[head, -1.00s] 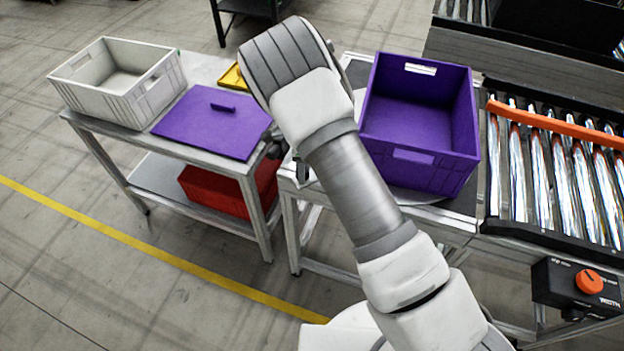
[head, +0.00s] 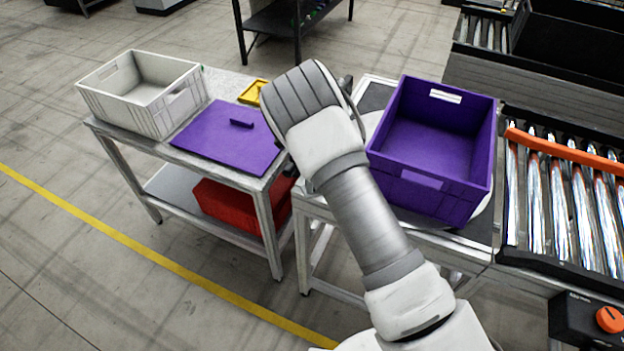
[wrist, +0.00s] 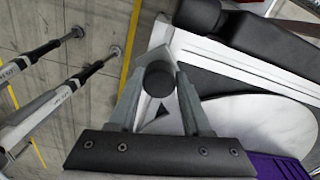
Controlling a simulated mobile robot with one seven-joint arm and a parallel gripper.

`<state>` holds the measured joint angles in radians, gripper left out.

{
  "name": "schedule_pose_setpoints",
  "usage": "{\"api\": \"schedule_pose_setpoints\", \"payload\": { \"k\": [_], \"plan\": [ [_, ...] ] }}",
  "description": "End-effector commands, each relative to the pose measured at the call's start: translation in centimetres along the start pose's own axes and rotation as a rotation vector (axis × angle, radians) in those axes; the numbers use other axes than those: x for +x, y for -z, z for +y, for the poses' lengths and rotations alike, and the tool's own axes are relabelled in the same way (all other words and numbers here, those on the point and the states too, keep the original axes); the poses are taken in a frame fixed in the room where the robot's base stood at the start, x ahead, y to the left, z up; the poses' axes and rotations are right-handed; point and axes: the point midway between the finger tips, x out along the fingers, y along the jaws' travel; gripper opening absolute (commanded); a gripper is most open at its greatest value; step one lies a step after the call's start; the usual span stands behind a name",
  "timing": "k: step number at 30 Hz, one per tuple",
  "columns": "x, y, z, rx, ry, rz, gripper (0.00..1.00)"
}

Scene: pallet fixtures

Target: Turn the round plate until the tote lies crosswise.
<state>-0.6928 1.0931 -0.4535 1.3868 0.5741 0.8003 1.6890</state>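The open purple tote (head: 432,190) stands on the round plate (head: 480,222) in the head view, with handle slots in its far and near walls. The tote hides most of the plate. In the wrist view the pale plate (wrist: 262,125) shows at right, with a corner of the tote (wrist: 272,166) below it. My gripper (wrist: 160,80) is left of the plate, clear of the tote. A black round knob (wrist: 158,76) shows between its fingers; whether they touch it I cannot tell. My arm hides the gripper in the head view.
At left, a side table holds a grey crate (head: 145,95), a purple lid (head: 228,140) and a yellow tray (head: 252,93); a red bin (head: 240,205) sits below. At right is a roller conveyor (head: 565,195) with an orange bar (head: 565,147) and a control box with an orange knob (head: 609,319).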

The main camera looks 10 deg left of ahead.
Motion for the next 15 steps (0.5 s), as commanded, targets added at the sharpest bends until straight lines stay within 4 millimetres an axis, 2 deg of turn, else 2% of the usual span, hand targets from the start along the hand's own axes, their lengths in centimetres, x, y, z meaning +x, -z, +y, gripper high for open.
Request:
{"api": "schedule_pose_setpoints", "payload": {
  "k": [1,4,5,15],
  "plan": [
    [-0.3,-0.26,-0.52,0.002,0.016,-0.008,0.55],
    [-0.28,-0.23,-0.46,0.001,0.014,-0.007,0.73],
    [-0.27,-0.22,-0.43,0.001,0.013,-0.006,0.76],
    [-0.71,-0.17,-0.3,-0.001,0.01,-0.004,0.76]
  ]
}}
